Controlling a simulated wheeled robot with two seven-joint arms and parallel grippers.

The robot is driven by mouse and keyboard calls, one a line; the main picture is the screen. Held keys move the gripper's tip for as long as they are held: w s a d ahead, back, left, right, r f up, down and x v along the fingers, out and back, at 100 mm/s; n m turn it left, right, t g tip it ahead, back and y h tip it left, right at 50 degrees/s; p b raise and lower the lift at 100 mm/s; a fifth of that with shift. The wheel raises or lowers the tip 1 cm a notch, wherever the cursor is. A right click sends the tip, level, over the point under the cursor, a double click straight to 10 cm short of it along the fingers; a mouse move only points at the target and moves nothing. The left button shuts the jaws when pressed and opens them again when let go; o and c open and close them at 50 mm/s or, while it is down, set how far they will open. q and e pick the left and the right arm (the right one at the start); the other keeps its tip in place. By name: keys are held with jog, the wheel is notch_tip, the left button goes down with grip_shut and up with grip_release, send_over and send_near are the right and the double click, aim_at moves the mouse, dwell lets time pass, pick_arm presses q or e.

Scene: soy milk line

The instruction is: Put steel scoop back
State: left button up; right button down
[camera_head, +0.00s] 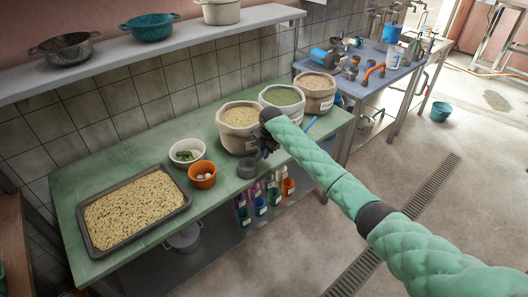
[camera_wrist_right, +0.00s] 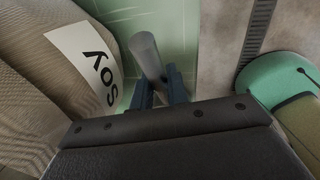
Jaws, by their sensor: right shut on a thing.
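The bar stands out beyond the fingertips over the green tabletop. My left gripper is not in view.
Open sacks (camera_head: 238,135) stand close behind the gripper; one labelled SOY (camera_wrist_right: 85,60) fills the left of the wrist view. An orange bowl (camera_head: 202,175), a white bowl (camera_head: 187,151) and a grain tray (camera_head: 95,249) stand left. Bottles (camera_head: 260,206) sit on the shelf below.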

jog(key=shift+f, duration=0.1)
jog(key=c, duration=1.4)
grip_release()
jog(key=shift+o, duration=0.2)
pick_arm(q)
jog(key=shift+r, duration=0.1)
pick_arm(e)
jog(key=shift+r, duration=0.2)
pick_arm(q)
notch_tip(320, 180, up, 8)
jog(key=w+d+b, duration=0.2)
jog(key=b, duration=0.1)
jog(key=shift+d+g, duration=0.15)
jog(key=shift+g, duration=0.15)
pick_arm(e)
notch_tip(320, 180, up, 12)
jog(key=s+d, duration=0.1)
jog(key=shift+s+d+f, duration=0.15)
jog(key=shift+s+d, duration=0.1)
jog(key=shift+s, duration=0.05)
